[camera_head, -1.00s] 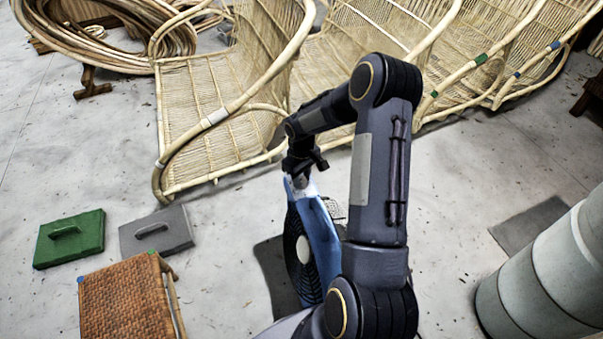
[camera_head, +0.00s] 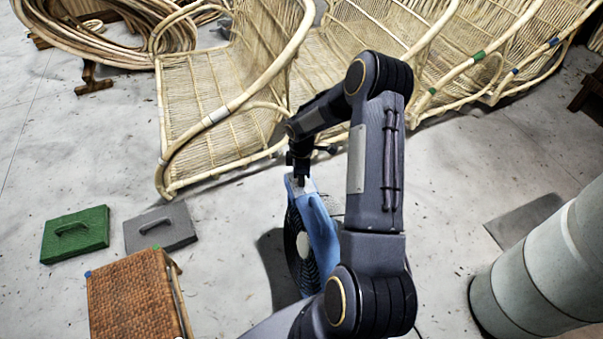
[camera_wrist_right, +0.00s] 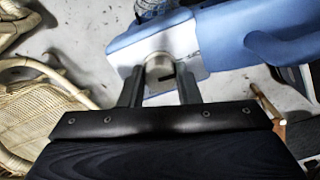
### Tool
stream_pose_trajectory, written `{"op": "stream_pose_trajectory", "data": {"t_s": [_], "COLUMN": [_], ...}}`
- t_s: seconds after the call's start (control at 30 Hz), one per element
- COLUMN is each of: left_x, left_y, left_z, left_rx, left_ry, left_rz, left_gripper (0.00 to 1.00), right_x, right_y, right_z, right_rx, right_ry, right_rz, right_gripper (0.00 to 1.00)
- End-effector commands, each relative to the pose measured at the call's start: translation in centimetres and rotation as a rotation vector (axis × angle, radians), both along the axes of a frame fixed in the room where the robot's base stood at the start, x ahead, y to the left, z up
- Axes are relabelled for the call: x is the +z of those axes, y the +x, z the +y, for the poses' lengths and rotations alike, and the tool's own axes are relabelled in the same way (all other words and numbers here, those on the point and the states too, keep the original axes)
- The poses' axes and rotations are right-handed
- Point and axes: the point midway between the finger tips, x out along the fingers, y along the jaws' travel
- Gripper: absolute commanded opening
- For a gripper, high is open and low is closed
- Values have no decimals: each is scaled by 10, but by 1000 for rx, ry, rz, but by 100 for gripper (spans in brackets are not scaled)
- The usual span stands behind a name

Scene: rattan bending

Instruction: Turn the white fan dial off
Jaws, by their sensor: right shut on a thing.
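The blue fan (camera_head: 322,236) stands upright on the floor, its dark round grille facing left in the head view. Its white control panel (camera_wrist_right: 193,40) and pale round dial (camera_wrist_right: 159,65) show in the wrist view; the dial has a dark mark on it. My right gripper (camera_wrist_right: 161,84) is shut on the dial, with one finger on each side. In the head view this gripper (camera_head: 300,178) points down at the top of the fan, and the dial is hidden there. My left gripper is not in view.
A woven rattan stool (camera_head: 130,300) stands left of the fan. A green block (camera_head: 75,238) and a grey block (camera_head: 160,231) with handles lie behind it. Rattan chairs (camera_head: 215,110) stand at the back. A grey cylindrical bin (camera_head: 540,270) is at the right.

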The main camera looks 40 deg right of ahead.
Motion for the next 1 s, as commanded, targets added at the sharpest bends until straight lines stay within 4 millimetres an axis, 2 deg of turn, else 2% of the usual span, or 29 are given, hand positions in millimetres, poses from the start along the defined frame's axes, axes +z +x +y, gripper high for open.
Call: {"op": "stream_pose_trajectory", "data": {"t_s": [0.67, 0.7, 0.87, 1.0], "left_x": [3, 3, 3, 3], "left_y": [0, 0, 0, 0], "left_z": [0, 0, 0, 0], "left_rx": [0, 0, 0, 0], "left_ry": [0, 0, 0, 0], "left_rz": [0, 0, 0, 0], "left_gripper": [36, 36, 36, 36], "right_x": [0, 0, 0, 0], "right_y": [1, 1, 1, 0], "right_z": [0, 0, 0, 0], "right_rx": [67, 67, 67, 66], "right_ry": [0, 0, 0, 0], "right_rz": [-2, -2, -2, -1], "right_gripper": [7, 31, 52, 52]}}
